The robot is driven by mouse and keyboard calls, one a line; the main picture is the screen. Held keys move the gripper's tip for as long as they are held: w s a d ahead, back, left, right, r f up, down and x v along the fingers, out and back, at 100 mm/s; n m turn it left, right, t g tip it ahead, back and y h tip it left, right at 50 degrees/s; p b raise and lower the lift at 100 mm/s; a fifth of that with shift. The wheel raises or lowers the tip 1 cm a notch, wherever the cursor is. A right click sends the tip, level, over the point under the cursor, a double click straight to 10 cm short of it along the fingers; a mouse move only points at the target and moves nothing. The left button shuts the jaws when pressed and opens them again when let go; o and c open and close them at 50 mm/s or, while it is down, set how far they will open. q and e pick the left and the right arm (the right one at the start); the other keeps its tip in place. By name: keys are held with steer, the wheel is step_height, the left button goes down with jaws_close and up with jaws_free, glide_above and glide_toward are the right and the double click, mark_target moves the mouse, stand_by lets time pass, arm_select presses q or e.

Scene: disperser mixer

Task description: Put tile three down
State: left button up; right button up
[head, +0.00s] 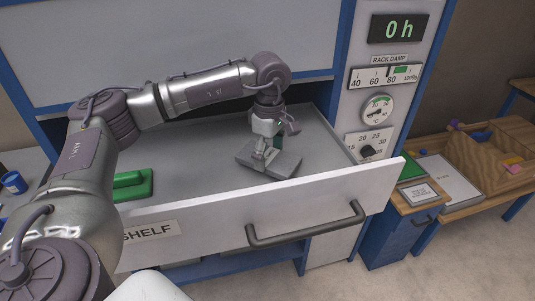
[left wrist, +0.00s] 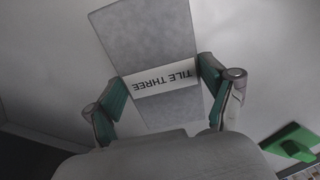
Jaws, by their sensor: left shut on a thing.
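Tile three is a grey slab (head: 284,163) inside the open drawer in the head view. In the left wrist view the tile (left wrist: 150,40) fills the middle, with a white label reading TILE THREE across it. My left gripper (head: 262,160) reaches down into the drawer and is shut on the tile; its two green-padded fingers (left wrist: 162,95) are on opposite sides of the tile by the label. I cannot tell whether the tile touches the drawer floor. The right gripper is not in view.
The open drawer (head: 200,192) has a high white front with a handle (head: 305,226) and a SHELF label. A green handled object (head: 133,184) lies at its left. Grey floor is free around the tile. A panel with a gauge (head: 377,110) stands to the right.

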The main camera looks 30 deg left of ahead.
arm_select(q)
steer(key=shift+f, duration=1)
steer(key=o, duration=1.5)
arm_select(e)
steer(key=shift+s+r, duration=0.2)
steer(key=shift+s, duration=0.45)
